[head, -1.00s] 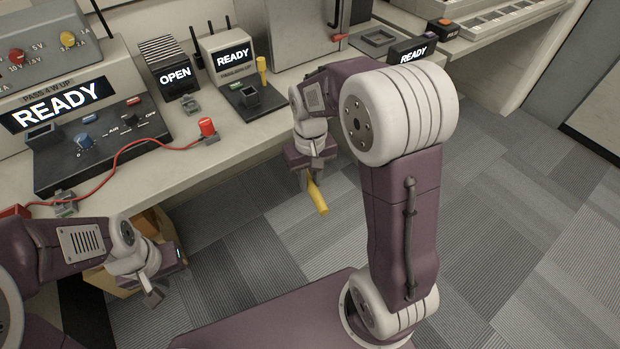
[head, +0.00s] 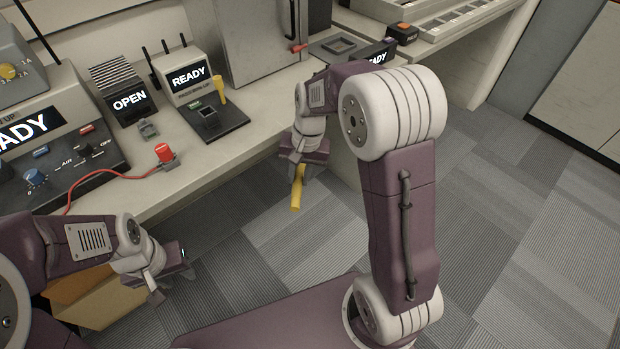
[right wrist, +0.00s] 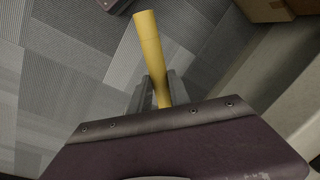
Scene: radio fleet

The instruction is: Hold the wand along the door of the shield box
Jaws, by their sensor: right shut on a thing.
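The wand (head: 297,190) is a yellow stick held in my right gripper (head: 298,173), which is shut on it. It hangs below the jaws over the floor, in front of the bench edge. In the right wrist view the wand (right wrist: 150,45) sticks out beyond the fingers. The shield box appears to be the grey metal cabinet (head: 250,45) at the top of the head view, with a dark handle and a red-tipped lever (head: 299,48). Its top is cut off. The wand is apart from it. My left gripper (head: 172,279) is empty at lower left, its fingers apart.
The bench (head: 225,165) carries a READY unit (head: 188,75) with a yellow upright piece, an OPEN unit (head: 128,100), and a red plug (head: 164,152) on a cable. A cardboard box (head: 100,300) stands below the bench. The carpet floor at right is clear.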

